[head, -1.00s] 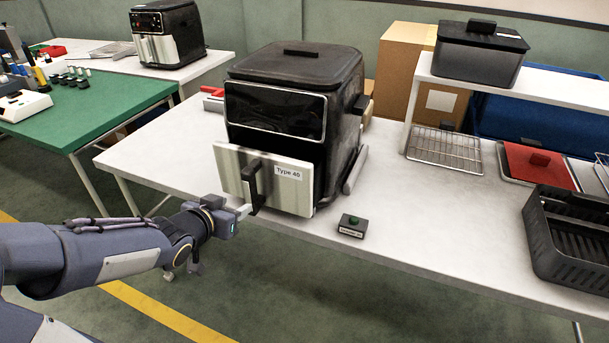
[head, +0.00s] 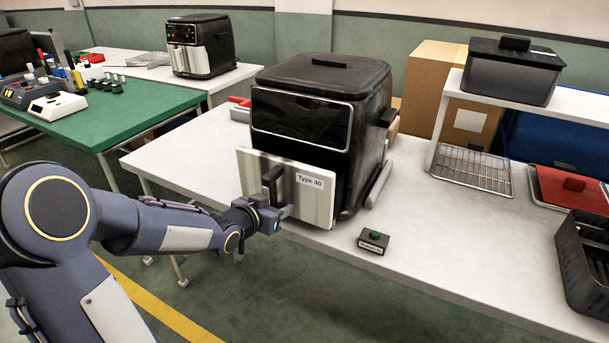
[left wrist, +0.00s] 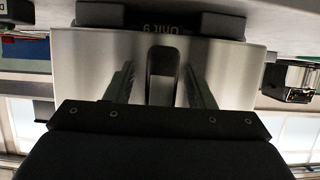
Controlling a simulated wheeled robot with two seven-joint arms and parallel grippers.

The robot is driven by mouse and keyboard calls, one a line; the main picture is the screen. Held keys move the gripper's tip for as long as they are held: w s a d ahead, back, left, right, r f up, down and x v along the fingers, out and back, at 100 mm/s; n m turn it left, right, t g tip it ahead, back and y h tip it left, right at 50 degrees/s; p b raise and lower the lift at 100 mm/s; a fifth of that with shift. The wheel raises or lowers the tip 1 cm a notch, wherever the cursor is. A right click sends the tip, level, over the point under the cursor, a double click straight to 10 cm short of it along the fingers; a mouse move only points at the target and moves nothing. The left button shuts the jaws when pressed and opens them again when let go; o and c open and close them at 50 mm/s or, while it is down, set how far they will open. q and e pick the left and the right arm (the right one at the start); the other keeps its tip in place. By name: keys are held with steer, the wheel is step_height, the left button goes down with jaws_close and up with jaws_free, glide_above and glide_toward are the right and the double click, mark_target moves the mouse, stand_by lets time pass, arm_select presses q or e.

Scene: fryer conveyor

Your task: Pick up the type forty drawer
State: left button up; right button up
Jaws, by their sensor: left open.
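The type forty drawer (head: 315,200) is the pale metal front panel labelled "Type 40" on the black fryer (head: 335,85). It stands a little proud of the fryer body. Its dark vertical handle (head: 271,184) is on the left part of the panel. My left gripper (head: 284,211) is at the handle's lower end. In the left wrist view, the drawer (left wrist: 80,70) fills the middle, and the open fingers (left wrist: 160,92) lie on either side of the handle (left wrist: 161,70), with gaps visible. My right gripper is not in view.
A wire rack (head: 472,170), red tray (head: 568,188) and black basket (head: 585,255) are farther right. A green table (head: 120,118) is at left.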

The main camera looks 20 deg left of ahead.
arm_select(q)
jaws_close()
steer(key=shift+r, duration=0.15)
steer(key=shift+r, duration=0.15)
